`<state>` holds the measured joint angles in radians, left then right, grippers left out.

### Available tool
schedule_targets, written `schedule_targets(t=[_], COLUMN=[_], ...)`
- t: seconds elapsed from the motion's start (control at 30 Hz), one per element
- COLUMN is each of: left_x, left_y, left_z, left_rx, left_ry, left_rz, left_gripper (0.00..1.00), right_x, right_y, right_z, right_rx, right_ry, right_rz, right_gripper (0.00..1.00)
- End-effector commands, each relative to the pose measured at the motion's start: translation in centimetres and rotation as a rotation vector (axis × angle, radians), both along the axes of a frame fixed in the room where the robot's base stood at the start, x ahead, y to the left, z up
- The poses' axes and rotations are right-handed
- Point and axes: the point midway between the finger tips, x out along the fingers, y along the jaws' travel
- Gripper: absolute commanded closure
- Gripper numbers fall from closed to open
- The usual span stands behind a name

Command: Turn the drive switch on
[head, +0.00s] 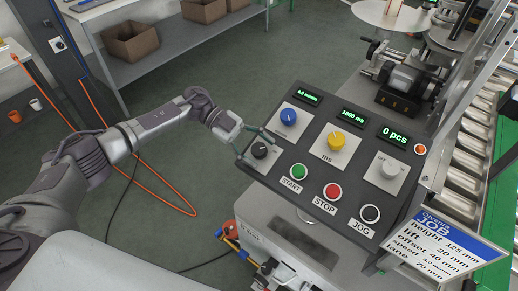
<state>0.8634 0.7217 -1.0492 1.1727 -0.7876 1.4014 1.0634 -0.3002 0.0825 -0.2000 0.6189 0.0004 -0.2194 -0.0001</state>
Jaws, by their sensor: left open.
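The control panel (325,172) is a dark sloping box with knobs, buttons and green displays. A black rotary knob (260,150) sits at its left edge, below the blue knob (289,117); small marks beside it are too small to read, so I cannot confirm it is the drive switch. My left gripper (252,143) is open at this black knob, its thin fingers spread to either side; I cannot tell whether they touch it. A pale grey knob (389,168) sits at the panel's right. My right gripper is not in view.
A yellow knob (337,140) and START (298,171), STOP (332,191) and JOG (370,213) buttons are close by. A job card (430,246) stands at the lower right. A roller conveyor (466,180) runs along the right. Open floor lies left, crossed by an orange cable (165,200).

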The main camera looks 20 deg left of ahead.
Motion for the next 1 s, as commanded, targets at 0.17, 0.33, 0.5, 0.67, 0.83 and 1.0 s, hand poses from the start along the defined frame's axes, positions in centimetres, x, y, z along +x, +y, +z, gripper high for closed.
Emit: schedule_targets(t=[0.17, 0.33, 0.5, 0.67, 0.83, 1.0], left_x=[0.6, 1.5, 2.2, 2.6, 2.7, 2.7], left_y=[2.1, 5.5, 8.5, 10.3, 10.9, 10.9], left_z=[0.7, 2.0, 3.1, 3.7, 3.9, 3.9], left_rx=[0.002, 0.001, 0.0, 0.0, -0.001, -0.001], left_ry=[-0.001, -0.002, -0.002, -0.002, -0.001, -0.001], left_rz=[0.006, 0.005, 0.004, 0.002, -0.001, -0.001], left_gripper=[0.33, 0.33, 0.33, 0.33, 0.33, 0.33], right_x=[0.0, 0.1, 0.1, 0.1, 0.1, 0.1], right_y=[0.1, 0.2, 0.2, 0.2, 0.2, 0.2], right_z=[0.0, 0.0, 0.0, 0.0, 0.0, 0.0], right_rx=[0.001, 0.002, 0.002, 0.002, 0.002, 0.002], right_ry=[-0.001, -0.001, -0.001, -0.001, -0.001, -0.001], right_rz=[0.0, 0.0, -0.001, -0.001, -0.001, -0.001], right_gripper=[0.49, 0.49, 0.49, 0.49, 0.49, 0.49])
